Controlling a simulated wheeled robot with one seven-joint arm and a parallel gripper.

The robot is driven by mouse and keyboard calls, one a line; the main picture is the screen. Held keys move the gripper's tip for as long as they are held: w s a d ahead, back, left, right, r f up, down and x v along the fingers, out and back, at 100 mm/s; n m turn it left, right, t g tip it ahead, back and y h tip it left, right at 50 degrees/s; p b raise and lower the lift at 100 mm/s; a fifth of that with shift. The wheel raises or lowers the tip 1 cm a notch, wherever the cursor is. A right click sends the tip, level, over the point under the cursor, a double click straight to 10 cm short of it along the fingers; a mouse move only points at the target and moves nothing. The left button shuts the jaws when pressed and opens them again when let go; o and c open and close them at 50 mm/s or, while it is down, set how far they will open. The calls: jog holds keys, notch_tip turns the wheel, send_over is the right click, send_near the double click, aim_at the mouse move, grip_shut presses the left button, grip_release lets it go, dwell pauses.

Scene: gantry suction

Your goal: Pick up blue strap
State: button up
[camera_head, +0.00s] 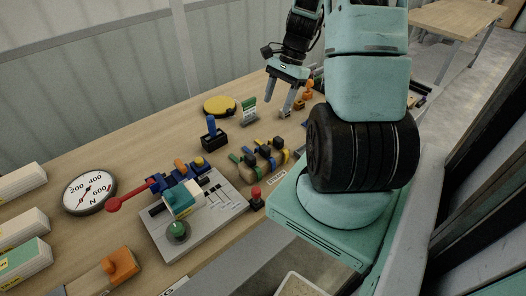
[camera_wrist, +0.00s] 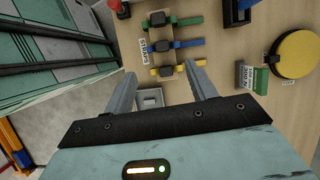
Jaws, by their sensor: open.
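The blue strap (camera_wrist: 186,43) lies across a wooden holder, with a dark buckle, in the wrist view. It sits between a green strap (camera_wrist: 186,21) and a yellow strap (camera_wrist: 188,69). In the head view the strap group is on the table, and the blue one is small and partly covered by its neighbours. My gripper (camera_wrist: 163,82) is open and empty, its fingers pointing towards the straps in the wrist view. In the head view my gripper (camera_head: 278,104) is above the table, behind and apart from the straps.
A yellow disc (camera_head: 220,105), a green-and-white block (camera_head: 249,112) and a blue-handled black block (camera_head: 214,137) stand left of my gripper. A small grey box (camera_wrist: 150,97) shows between my fingers.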

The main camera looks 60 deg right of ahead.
jog(key=p, duration=0.3)
send_over(265, 147)
jog(key=d, duration=0.2)
jog(key=shift+m, duration=0.3)
jog(key=f, duration=0.7)
jog(key=s+f, duration=0.1)
jog(key=f, duration=0.2)
jog(key=shift+a+f, duration=0.15)
jog(key=shift+f, duration=0.25)
jog(key=shift+w+d+p+x, duration=0.15)
jog(key=shift+p+x, duration=0.4)
jog(key=shift+x, duration=1)
jog(key=shift+w+d+p+x, duration=0.15)
jog(key=shift+p+x, duration=0.4)
jog(key=shift+x, duration=0.95)
jog(key=shift+f, duration=0.1)
jog(key=c, duration=1.1)
